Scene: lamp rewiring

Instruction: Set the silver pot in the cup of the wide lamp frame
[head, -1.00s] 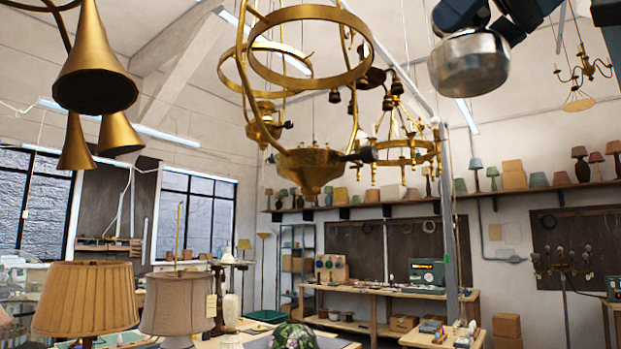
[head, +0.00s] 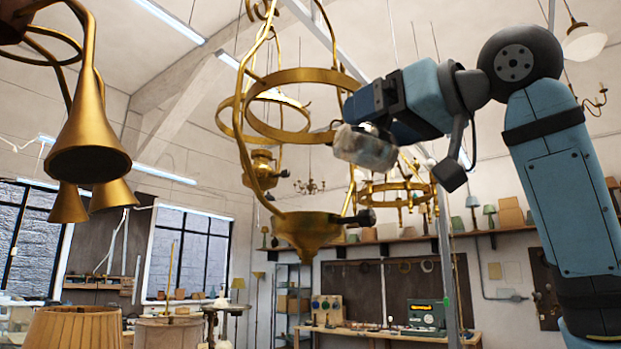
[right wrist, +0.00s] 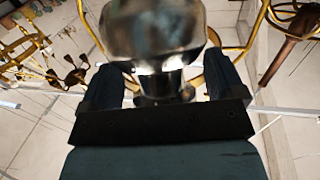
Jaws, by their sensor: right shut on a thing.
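The silver pot (head: 365,147) is held by my right gripper (head: 352,122), just to the right of the wide lamp frame (head: 280,133) and above the height of its cup. The pot's shiny body also fills the top of the right wrist view (right wrist: 153,30), between the two dark fingers of my right gripper (right wrist: 158,80). The wide frame hangs with brass rings and curved side bars. Its brass cup (head: 306,232) is at the bottom, below and left of the pot. The cup's inside is hidden from this low angle. My left gripper is not in view.
A second ringed brass frame (head: 262,165) hangs behind the wide one. Brass cone lamps (head: 90,135) hang at the left. Another brass chandelier (head: 395,190) hangs behind my right gripper. Pleated shades (head: 75,328) stand low at the left.

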